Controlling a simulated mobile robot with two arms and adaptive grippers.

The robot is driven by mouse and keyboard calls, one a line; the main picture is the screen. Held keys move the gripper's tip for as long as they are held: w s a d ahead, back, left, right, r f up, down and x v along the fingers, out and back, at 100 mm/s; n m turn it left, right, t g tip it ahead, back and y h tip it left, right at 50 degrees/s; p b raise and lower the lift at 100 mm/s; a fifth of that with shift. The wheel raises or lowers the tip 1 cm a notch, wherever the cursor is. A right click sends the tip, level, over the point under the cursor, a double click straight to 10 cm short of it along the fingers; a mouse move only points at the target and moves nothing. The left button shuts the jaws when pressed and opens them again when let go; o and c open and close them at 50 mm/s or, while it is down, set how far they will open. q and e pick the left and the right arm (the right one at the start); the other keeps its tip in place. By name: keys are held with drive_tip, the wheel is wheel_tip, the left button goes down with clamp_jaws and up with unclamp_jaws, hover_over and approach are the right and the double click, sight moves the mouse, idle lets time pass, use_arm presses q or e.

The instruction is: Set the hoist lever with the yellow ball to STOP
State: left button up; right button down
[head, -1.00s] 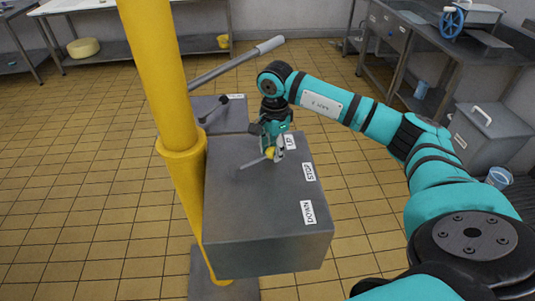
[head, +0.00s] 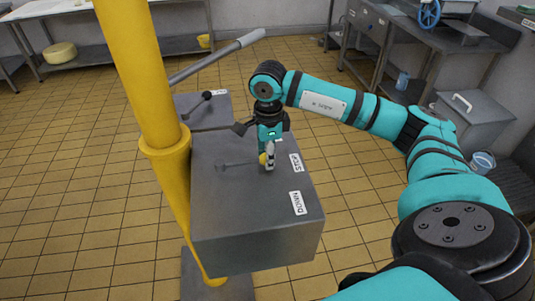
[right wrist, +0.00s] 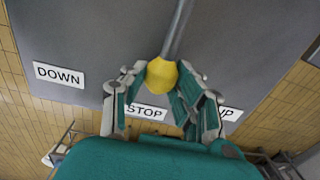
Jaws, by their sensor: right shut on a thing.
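The hoist lever is a thin grey rod (head: 236,164) on top of a grey metal box (head: 225,205), with a yellow ball (head: 263,159) at its end. My right gripper (head: 267,157) is shut on the ball from above. In the right wrist view the ball (right wrist: 162,75) sits between the fingers and the rod (right wrist: 176,30) points at the STOP label (right wrist: 148,112). The DOWN label (right wrist: 59,75) is to the left, the UP label (right wrist: 228,114) to the right, partly covered by a finger. In the head view STOP (head: 296,163) shows beside the gripper. My left gripper is not in view.
A thick yellow post (head: 150,100) stands just left of the box. Behind it is another grey box with a black-knobbed lever (head: 207,95), and a long grey bar (head: 215,57) slants above. A lidded metal bin (head: 470,118) stands at the right. The tiled floor left is clear.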

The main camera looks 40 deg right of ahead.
drive_tip(key=c, duration=1)
unclamp_jaws()
drive_tip(key=shift+r, duration=0.1)
wheel_tip(320, 180, up, 12)
drive_tip(key=shift+s+a+f, duration=0.1)
drive_tip(key=shift+s, duration=0.1)
